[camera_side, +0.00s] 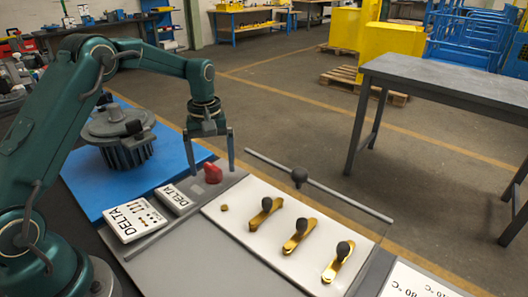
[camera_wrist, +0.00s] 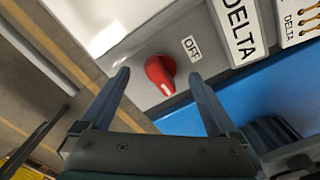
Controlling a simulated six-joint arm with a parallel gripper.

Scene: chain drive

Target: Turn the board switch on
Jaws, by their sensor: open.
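The board switch is a red rotary knob (camera_side: 212,174) on the grey board, near its back edge. In the wrist view the knob (camera_wrist: 158,70) has a white mark near its lower end, and an OFF label (camera_wrist: 191,47) sits beside it. My gripper (camera_side: 211,169) points down at the knob, jaws open. In the wrist view the fingertips of my gripper (camera_wrist: 160,76) lie on either side of the knob, with visible gaps. Nothing is held. I cannot tell how far the fingertips are above the board.
DELTA-marked white boxes (camera_side: 134,221) stand left of the knob. A white panel (camera_side: 225,222) with brass levers (camera_side: 297,236) lies to the right, with a grey rod (camera_side: 335,191) behind it. A grey motor (camera_side: 119,135) stands on a blue mat (camera_side: 175,152).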

